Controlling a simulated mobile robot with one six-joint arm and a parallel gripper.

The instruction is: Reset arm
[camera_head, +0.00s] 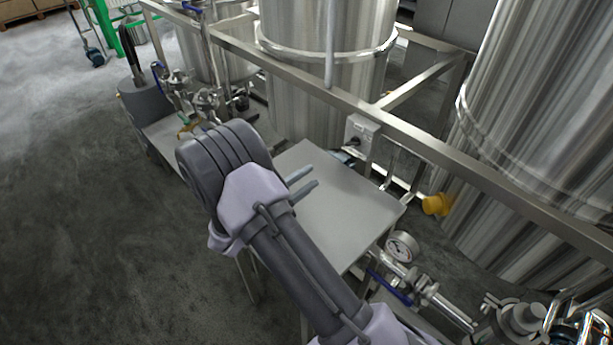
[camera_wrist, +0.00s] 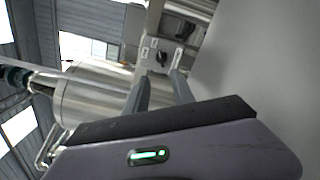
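My gripper (camera_head: 308,178) shows in the head view with two grey fingers above the bare metal table (camera_head: 345,220). The fingers are apart and nothing shows between them. In the wrist view my gripper (camera_wrist: 160,76) also has a gap between its fingertips. Beyond them is a grey switch box with a dark knob (camera_wrist: 158,52), which shows in the head view (camera_head: 362,130) fixed to the steel frame. The fingertips are apart from the box. My forearm runs up from the bottom of the head view and hides part of the table.
Large steel tanks (camera_head: 315,90) stand behind a metal frame rail (camera_head: 440,152). A pressure gauge (camera_head: 401,246), blue-handled valves and pipes lie right of the table. A yellow cap (camera_head: 437,204) sticks out near the right tank. Open grey floor (camera_head: 90,200) is at left.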

